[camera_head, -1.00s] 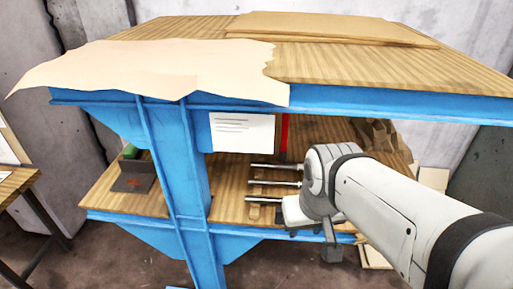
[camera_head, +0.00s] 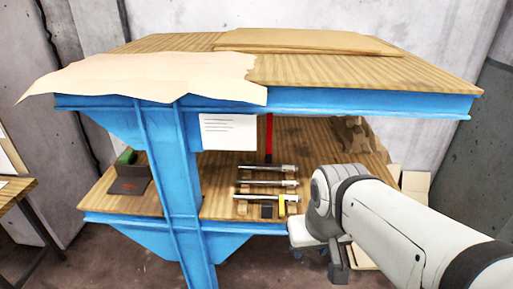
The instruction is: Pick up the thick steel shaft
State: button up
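Three steel shafts lie side by side on the lower wooden shelf: a back one (camera_head: 267,168), a middle one (camera_head: 268,183) and a front one (camera_head: 262,197). They rest across wooden strips, roughly level in the picture. Their thicknesses look close at this size, so I cannot tell surely which is the thick one. My gripper (camera_head: 304,234) is in front of the shelf's front edge, right of and below the shafts in the picture, apart from them. Its fingers are too small and turned away to show whether they are open. I see nothing held.
The upper tabletop (camera_head: 430,85) with its blue beam (camera_head: 370,103) overhangs the lower shelf (camera_head: 225,209). A blue post (camera_head: 181,170) stands left of the shafts. A red upright bar (camera_head: 269,140) is behind them. A dark block (camera_head: 267,211) and yellow piece (camera_head: 281,208) sit at the front.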

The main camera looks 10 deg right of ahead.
aim_at(242, 166)
jog(key=i, duration=0.85)
jog(key=u, duration=0.05)
